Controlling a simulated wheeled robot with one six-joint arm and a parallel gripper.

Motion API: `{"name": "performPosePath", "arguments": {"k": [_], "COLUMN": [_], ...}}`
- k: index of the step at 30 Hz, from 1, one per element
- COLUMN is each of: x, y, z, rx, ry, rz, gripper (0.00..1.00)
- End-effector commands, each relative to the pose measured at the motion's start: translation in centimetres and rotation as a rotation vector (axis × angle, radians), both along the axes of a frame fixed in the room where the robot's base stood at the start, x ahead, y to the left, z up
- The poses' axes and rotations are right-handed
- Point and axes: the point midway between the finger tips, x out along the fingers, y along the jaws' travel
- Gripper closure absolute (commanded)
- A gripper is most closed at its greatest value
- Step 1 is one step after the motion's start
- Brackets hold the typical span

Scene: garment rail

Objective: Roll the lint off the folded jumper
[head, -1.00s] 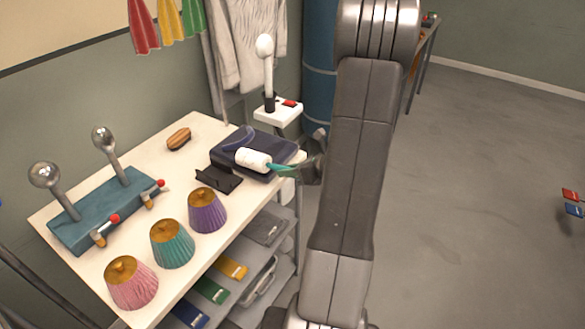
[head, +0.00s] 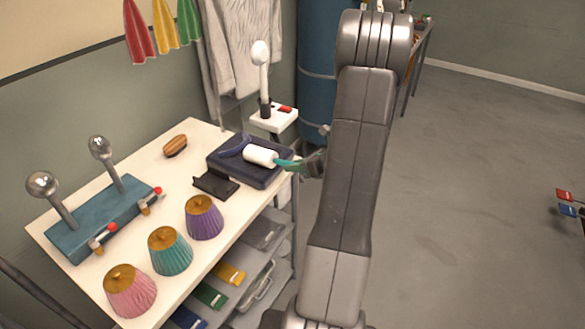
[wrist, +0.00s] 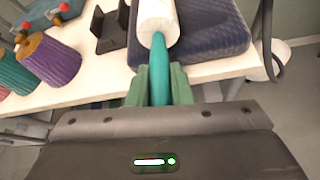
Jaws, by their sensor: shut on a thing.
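The folded jumper (head: 262,174) is dark navy and lies flat at the right end of the white table; it also shows in the wrist view (wrist: 215,38). My gripper (head: 308,165) is shut on the teal handle of the lint roller, at the jumper's right side. The lint roller's white head (head: 260,155) is over the jumper's top; in the wrist view the white head (wrist: 155,18) overlaps the jumper's left part. I cannot tell whether it touches the cloth. The gripper fingers (wrist: 157,85) close around the teal handle. No lint can be made out on the jumper.
A black holder (head: 216,185) stands left of the jumper, with a wooden brush (head: 175,146) behind. Pleated purple (head: 204,218), teal (head: 170,250) and pink (head: 130,290) shades line the front edge. A teal block with ball-topped levers (head: 100,218) is at left. A white stand (head: 273,118) rises behind the jumper.

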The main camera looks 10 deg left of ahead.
Motion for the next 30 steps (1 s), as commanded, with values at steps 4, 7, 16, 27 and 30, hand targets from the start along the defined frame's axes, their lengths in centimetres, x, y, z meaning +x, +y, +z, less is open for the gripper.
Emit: {"name": "performPosePath", "arguments": {"k": [4, 7, 16, 27, 30], "x": [1.0, 1.3, 3.3, 4.7, 5.4], "y": [-0.4, -0.5, -1.2, -1.8, -2.0], "z": [0.0, 0.0, 0.0, -0.2, -0.1], "rx": [0.000, 0.000, 0.001, -0.001, -0.001], "ry": [0.000, 0.000, -0.001, 0.000, 0.000], "rz": [0.000, -0.001, -0.001, 0.000, -0.001], "gripper": [1.00, 1.00, 1.00, 1.00, 1.00]}}
